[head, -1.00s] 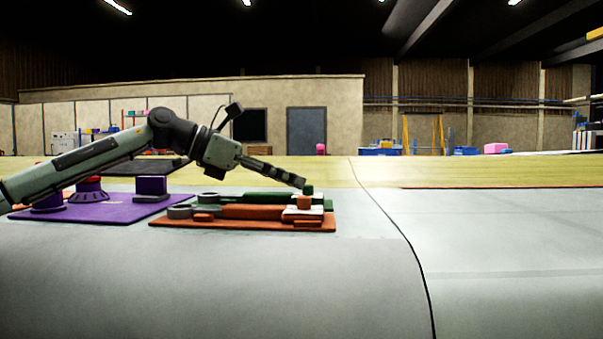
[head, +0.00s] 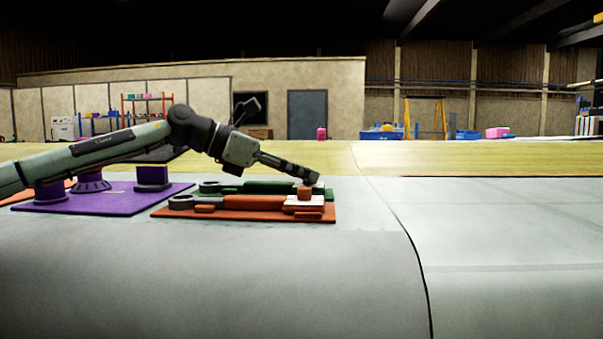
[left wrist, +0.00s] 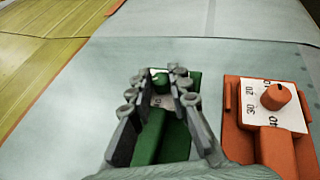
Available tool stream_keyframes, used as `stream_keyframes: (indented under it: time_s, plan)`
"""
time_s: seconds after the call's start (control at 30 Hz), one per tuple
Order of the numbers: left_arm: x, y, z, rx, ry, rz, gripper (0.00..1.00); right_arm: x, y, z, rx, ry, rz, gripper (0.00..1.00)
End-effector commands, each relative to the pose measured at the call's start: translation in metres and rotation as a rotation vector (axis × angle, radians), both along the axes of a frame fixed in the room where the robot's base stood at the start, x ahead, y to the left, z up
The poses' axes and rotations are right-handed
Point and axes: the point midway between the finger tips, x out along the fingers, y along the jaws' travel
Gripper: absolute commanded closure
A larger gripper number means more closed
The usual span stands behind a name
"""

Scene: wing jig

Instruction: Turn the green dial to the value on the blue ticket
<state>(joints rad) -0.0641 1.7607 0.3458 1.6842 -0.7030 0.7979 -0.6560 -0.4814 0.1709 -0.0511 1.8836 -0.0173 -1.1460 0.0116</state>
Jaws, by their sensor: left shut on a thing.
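The green dial (left wrist: 160,80) stands on a white scale plate (left wrist: 161,100) at the far end of a green fixture (left wrist: 148,138). The fixture also shows in the head view (head: 262,187), behind the orange one. My left gripper (head: 314,181) reaches down to the dial from the left. In the left wrist view its fingers (left wrist: 158,76) are on both sides of the dial, shut on it. They hide much of the dial and its scale, so I cannot read its setting. I see no blue ticket. My right gripper is not in view.
An orange fixture (head: 165,213) with an orange dial (left wrist: 276,97) and a numbered white plate (left wrist: 290,117) stands close beside the green one. A purple board (head: 120,204) with purple blocks lies at left. The grey surface (head: 480,230) at right is clear.

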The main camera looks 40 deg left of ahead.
Motion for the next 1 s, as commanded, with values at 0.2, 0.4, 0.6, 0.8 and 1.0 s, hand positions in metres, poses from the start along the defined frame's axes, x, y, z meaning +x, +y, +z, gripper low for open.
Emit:
stream_keyframes:
  time_s: [0.2, 0.4, 0.6, 0.8, 1.0]
  plan:
    - [0.000, 0.000, 0.000, 0.000, 0.001, -0.004, 1.00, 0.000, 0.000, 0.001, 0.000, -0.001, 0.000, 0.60]
    - [0.001, 0.002, 0.002, -0.001, 0.004, -0.052, 1.00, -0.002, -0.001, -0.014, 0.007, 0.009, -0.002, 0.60]
    - [0.003, 0.004, 0.000, 0.000, 0.008, -0.171, 1.00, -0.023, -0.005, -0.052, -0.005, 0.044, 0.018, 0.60]
    - [0.006, 0.005, -0.003, 0.001, 0.010, -0.350, 1.00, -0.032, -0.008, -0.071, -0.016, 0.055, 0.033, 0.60]
    - [0.009, 0.005, -0.003, 0.002, 0.007, -0.541, 1.00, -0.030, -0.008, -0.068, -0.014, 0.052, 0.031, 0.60]
